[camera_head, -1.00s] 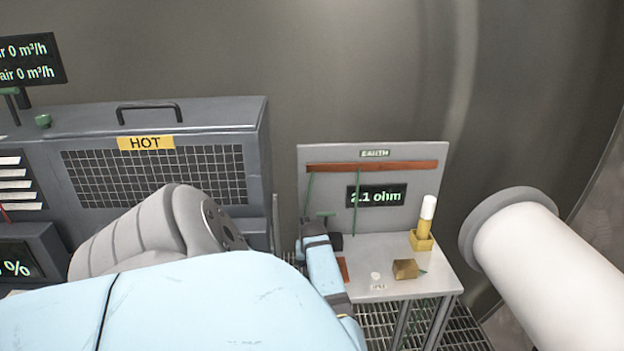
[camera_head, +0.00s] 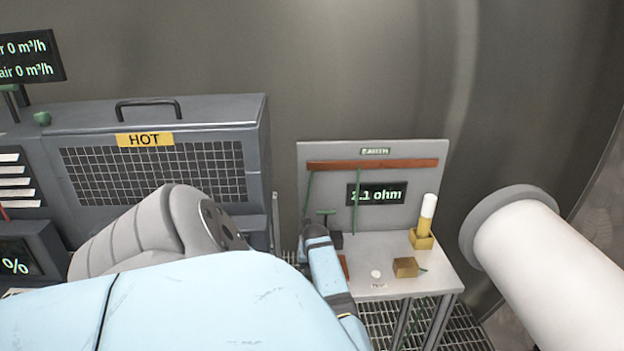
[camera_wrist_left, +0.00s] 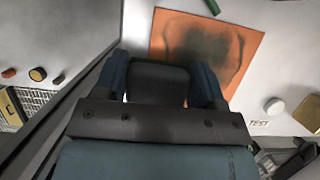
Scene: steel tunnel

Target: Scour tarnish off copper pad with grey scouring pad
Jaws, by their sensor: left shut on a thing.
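The copper pad (camera_wrist_left: 205,50) is a flat orange square with a dark tarnish patch, seen at the top of the left wrist view. Only a sliver of it (camera_head: 345,265) shows beside my arm in the head view. My left gripper (camera_wrist_left: 160,85) is shut on the dark grey scouring pad (camera_wrist_left: 158,80), which sits between its blue fingers. The scouring pad overlaps the copper pad's lower left in that view; I cannot tell if they touch. In the head view my left gripper (camera_head: 316,238) is over the bench's left side. My right gripper is not in view.
The bench (camera_head: 420,284) carries a brass block (camera_head: 405,267), a white disc (camera_head: 376,274) and a yellow-and-white stick in a yellow holder (camera_head: 424,241). A display (camera_head: 376,194) on the back panel reads 2.1 ohm. A caged unit marked HOT (camera_head: 155,175) stands left.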

